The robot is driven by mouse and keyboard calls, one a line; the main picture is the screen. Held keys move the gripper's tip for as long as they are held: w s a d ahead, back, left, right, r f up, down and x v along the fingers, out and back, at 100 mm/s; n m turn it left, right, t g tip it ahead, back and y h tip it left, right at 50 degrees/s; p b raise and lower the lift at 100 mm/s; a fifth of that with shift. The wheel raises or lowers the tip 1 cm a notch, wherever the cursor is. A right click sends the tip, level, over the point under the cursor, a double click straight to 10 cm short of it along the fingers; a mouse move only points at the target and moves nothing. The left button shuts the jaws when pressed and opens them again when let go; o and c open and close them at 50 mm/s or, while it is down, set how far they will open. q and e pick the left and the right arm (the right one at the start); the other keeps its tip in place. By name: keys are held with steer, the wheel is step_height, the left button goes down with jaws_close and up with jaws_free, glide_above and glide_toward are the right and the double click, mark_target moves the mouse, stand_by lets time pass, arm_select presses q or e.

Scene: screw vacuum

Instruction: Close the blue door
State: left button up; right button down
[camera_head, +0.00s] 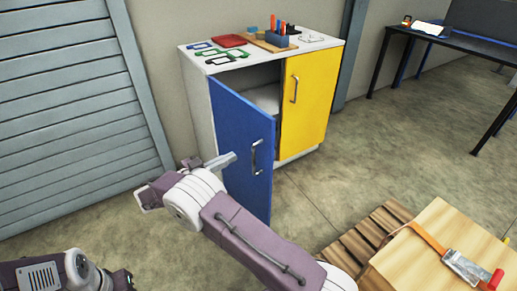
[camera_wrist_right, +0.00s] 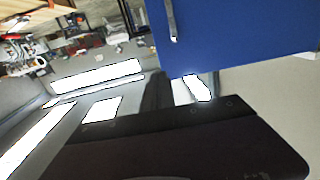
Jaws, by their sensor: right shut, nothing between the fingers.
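The blue door (camera_head: 236,130) of the white cabinet stands ajar, swung outward from its left side, with a dark gap above its top edge. Its metal handle (camera_head: 255,156) is near its free right edge. My right gripper (camera_head: 226,159) is shut and empty, in front of the door's left part and left of the handle. I cannot tell whether the fingertips touch the door. In the right wrist view the blue door (camera_wrist_right: 240,35) fills the upper right, with its handle (camera_wrist_right: 171,20) at the door's left edge.
The yellow door (camera_head: 307,95) beside it is closed. The cabinet top (camera_head: 222,62) holds a red tray (camera_head: 229,41) and several tools. A wooden box (camera_head: 430,255) on a pallet stands at lower right. Shutter-like wall panels (camera_head: 70,110) are at left. The floor right of the cabinet is clear.

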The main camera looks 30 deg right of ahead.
mark_target(269, 138)
steer(key=w+d, duration=0.1)
steer(key=d, duration=0.3)
steer(key=d+b, duration=0.1)
steer(key=d, duration=0.4)
steer(key=w+d, duration=0.1)
steer(key=d, duration=0.3)
steer(key=shift+w+d+f, duration=0.1)
steer(key=shift+w+d, duration=0.25)
steer(key=shift+d, duration=0.05)
steer(key=shift+b, duration=0.35)
